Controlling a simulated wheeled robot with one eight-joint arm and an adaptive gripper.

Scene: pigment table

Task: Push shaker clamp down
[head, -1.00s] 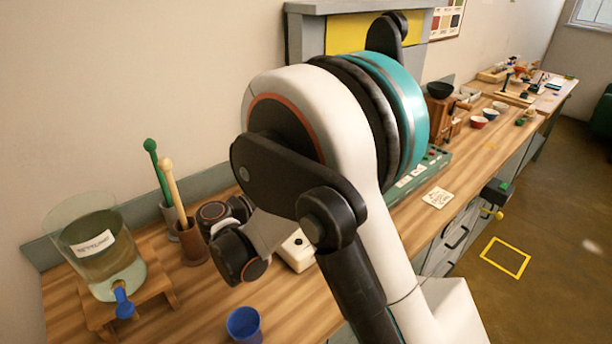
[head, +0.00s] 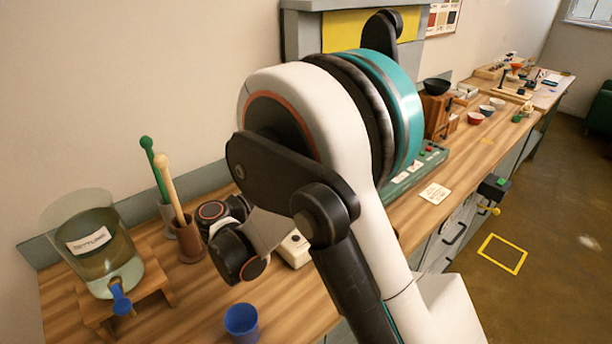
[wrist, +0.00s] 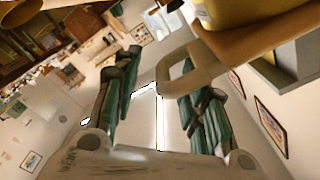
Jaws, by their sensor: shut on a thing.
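In the wrist view, my gripper (wrist: 155,80) has two green-padded fingers, one on each side of a tan loop-shaped handle (wrist: 172,64). The jaws are shut on this handle, apparently the shaker clamp's; the right finger hides part of it. The handle joins a tan bar under a yellow body (wrist: 245,12) at the upper right. In the head view, a grey frame with a yellow panel (head: 350,32), likely the shaker, stands at the back behind my arm. A green base with buttons (head: 432,154) shows beside my arm. My gripper and the clamp are hidden there.
A glass vessel with a blue tap (head: 88,262) stands on a wooden stand at the left. Two pestle-like tools, green (head: 152,160) and cream (head: 168,182), stand beside it. A blue cup (head: 241,322) stands at the front. Small bowls (head: 475,118) stand farther right.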

